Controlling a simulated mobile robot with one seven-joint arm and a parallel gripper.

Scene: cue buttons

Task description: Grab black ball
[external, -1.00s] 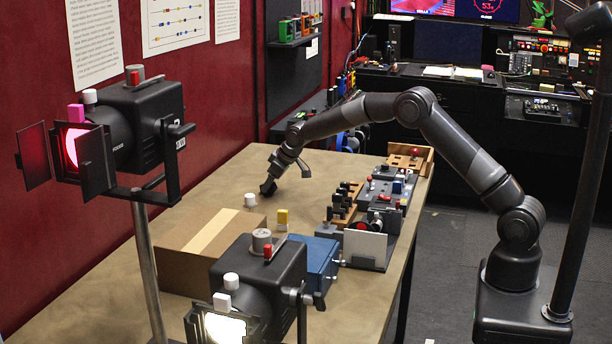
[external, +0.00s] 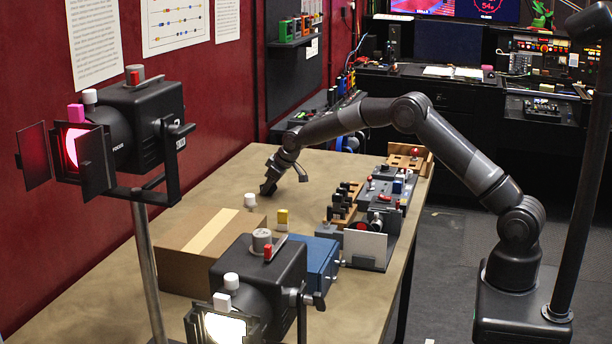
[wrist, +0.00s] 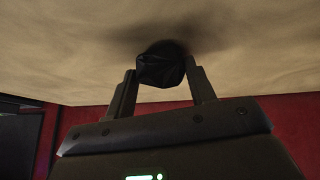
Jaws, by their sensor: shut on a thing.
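My gripper (external: 268,188) reaches down to the tan table (external: 225,188) near its far left part. In the wrist view my gripper (wrist: 162,84) is shut on the black ball (wrist: 161,66), which sits between the two fingertips against the table surface, with a dark shadow around it. The ball looks faceted or wrinkled in the wrist view. In the external view the ball cannot be told apart from the dark fingers.
A cardboard box (external: 190,255), a blue box (external: 322,262) and a row of control panels (external: 385,190) fill the near and right parts. The table's far left is clear.

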